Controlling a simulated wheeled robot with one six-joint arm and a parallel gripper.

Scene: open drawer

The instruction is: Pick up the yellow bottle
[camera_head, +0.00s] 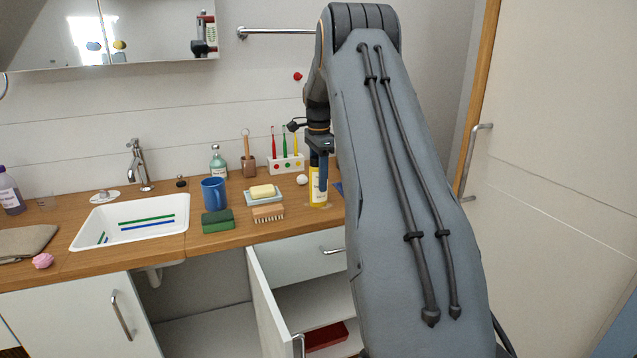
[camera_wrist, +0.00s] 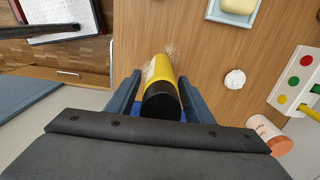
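The yellow bottle (camera_head: 317,194) stands upright near the front edge of the wooden counter, partly hidden by my gripper. In the wrist view the yellow bottle (camera_wrist: 159,70) shows its black cap towards the camera, between my fingers. My gripper (camera_head: 322,178) points down over the bottle from above. In the wrist view my gripper (camera_wrist: 160,88) has one finger on each side of the bottle, with narrow gaps by the cap. It looks open, though firm contact is hard to judge.
A soap dish (camera_head: 263,198), a brush (camera_head: 268,213) and a white round item (camera_head: 302,180) lie close by. A toothbrush holder (camera_head: 286,164) stands behind. A blue mug (camera_head: 214,194) and green sponge (camera_head: 217,221) are left. A cabinet door (camera_head: 268,305) hangs open below.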

